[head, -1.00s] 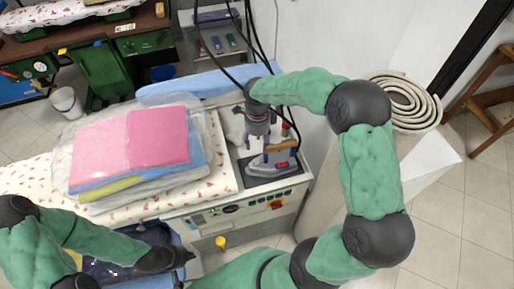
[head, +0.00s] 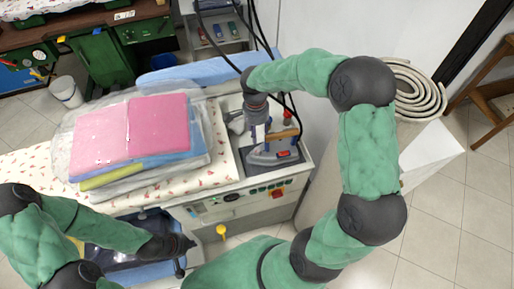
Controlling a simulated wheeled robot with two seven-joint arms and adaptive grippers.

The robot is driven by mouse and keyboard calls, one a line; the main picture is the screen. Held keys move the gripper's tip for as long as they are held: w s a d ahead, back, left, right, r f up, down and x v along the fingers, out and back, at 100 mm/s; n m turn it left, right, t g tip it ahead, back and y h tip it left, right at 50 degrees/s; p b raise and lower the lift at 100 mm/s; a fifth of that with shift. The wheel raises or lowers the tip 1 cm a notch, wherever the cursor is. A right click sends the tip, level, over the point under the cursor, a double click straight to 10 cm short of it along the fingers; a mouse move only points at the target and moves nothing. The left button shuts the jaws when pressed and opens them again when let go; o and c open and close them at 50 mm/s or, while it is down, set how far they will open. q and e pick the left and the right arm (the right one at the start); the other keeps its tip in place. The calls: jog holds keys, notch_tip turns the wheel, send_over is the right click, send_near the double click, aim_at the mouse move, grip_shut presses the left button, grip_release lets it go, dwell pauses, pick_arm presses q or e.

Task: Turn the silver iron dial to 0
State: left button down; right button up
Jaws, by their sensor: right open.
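The silver iron (head: 268,156) with a wooden handle (head: 283,134) sits on the dark rest plate at the right end of the ironing station. My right gripper (head: 257,139) points down at the iron's left side, close to the handle, and is open. Whether it touches the iron is unclear. The dial on the iron is too small to make out. My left gripper (head: 184,253) is at the lower left, in front of the station, away from the iron; its fingers are too small to read.
A stack of folded pink, blue and yellow cloth in clear plastic (head: 135,140) lies on the flowered board (head: 30,162) left of the iron. Cables hang behind my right gripper. A yellow knob (head: 221,230) sticks out at the front.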

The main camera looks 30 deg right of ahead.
aim_at(257, 150)
jog(key=f+n, duration=0.2)
jog(key=f, duration=0.1)
jog(key=f+n+b, duration=0.1)
jog(key=f+n, duration=0.2)
jog(key=f, duration=0.1)
jog(key=f+n+b, duration=0.1)
jog(key=f+n, duration=0.2)
jog(key=f, duration=0.1)
jog(key=shift+s+a+f, duration=0.1)
jog(key=shift+s+f, duration=0.1)
grip_shut()
